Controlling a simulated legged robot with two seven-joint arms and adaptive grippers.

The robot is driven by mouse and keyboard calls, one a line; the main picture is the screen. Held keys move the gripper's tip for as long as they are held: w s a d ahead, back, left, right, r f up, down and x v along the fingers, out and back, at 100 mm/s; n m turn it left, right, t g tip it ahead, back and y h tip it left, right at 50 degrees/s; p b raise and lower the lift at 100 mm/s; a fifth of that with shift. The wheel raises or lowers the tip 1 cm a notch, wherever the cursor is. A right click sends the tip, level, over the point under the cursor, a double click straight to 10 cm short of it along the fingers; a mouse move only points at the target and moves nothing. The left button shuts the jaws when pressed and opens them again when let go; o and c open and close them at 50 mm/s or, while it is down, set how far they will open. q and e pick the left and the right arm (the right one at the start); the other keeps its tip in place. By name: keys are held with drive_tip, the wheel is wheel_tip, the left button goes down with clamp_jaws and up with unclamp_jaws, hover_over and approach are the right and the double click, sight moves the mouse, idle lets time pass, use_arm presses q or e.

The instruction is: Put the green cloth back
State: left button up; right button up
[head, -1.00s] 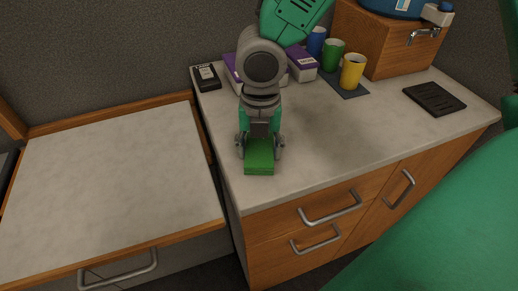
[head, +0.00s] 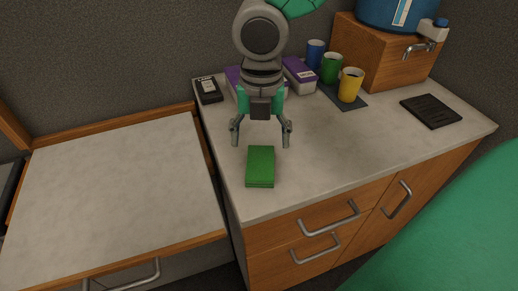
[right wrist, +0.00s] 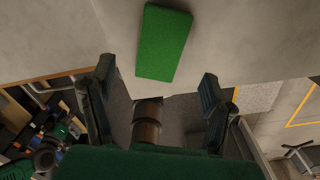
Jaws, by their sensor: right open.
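The green cloth (head: 260,167) is a folded block lying flat on the grey counter (head: 340,150), near its front left corner. It also shows in the right wrist view (right wrist: 164,42), beyond the fingertips. My right gripper (head: 261,138) is open and empty. Its fingers are spread behind and above the cloth, apart from it. In the right wrist view the open fingers (right wrist: 155,82) stand either side of the cloth's near end, with nothing between them. My left gripper is not in view.
Purple-and-white boxes (head: 299,75), a black device (head: 208,90) and blue, green and yellow cups (head: 350,86) stand at the back. A wooden box (head: 385,55) bears a blue water container. A black tray (head: 431,111) lies at right. A lower wood-edged surface (head: 110,185) at left is bare.

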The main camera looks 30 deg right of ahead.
sight(260, 163)
drive_tip(key=r, duration=0.4)
drive_tip(key=shift+a+r+p, duration=0.2)
drive_tip(key=shift+r+p, duration=0.15)
drive_tip(key=shift+d, duration=0.1)
